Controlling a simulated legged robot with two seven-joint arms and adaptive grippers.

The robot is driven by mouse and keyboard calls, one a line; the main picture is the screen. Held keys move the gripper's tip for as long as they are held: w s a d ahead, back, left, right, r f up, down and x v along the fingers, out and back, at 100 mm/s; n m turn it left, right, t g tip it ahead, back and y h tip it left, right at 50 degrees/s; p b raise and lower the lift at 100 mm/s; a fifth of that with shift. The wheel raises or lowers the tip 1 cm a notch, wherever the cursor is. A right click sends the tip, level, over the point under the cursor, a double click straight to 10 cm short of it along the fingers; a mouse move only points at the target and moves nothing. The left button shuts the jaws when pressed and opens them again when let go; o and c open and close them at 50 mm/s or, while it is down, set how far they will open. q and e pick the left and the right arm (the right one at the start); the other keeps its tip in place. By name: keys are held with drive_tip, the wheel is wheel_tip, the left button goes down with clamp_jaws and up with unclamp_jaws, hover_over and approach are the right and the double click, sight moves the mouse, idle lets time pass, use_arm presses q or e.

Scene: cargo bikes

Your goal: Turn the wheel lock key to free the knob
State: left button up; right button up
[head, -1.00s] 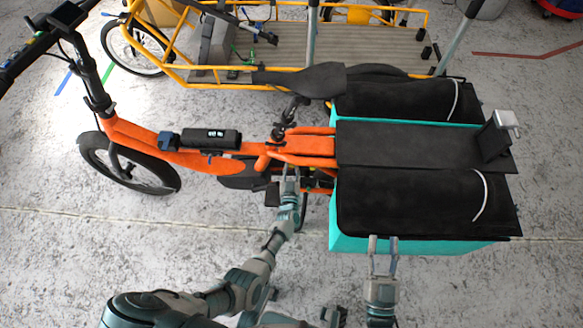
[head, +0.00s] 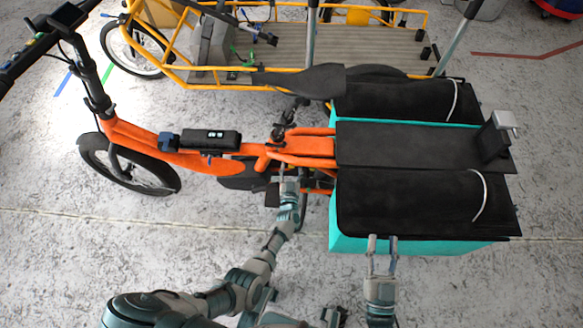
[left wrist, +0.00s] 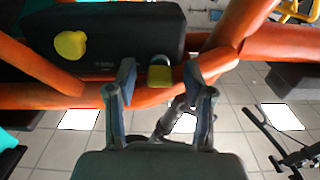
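In the left wrist view, a small yellow piece with a pale rounded top (left wrist: 161,73) is at the orange frame tube (left wrist: 60,98); it may be the wheel lock key. A rounded yellow knob (left wrist: 70,44) is on the black box (left wrist: 125,30) at upper left. My left gripper (left wrist: 158,82) is open, its fingers on either side of the pale-topped piece; I cannot tell if they touch it. In the head view my left gripper (head: 289,175) is beside the orange bike (head: 225,162), with the lock hidden. My right gripper (head: 383,241) is open and empty by the turquoise bag.
The turquoise bag (head: 350,243) with black covers hangs at the bike's rear, close to my right gripper. A yellow cargo bike (head: 200,76) stands behind. Bare floor (head: 100,250) lies at left front.

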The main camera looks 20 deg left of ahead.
use_arm(q)
drive_tip(key=v, duration=1.2)
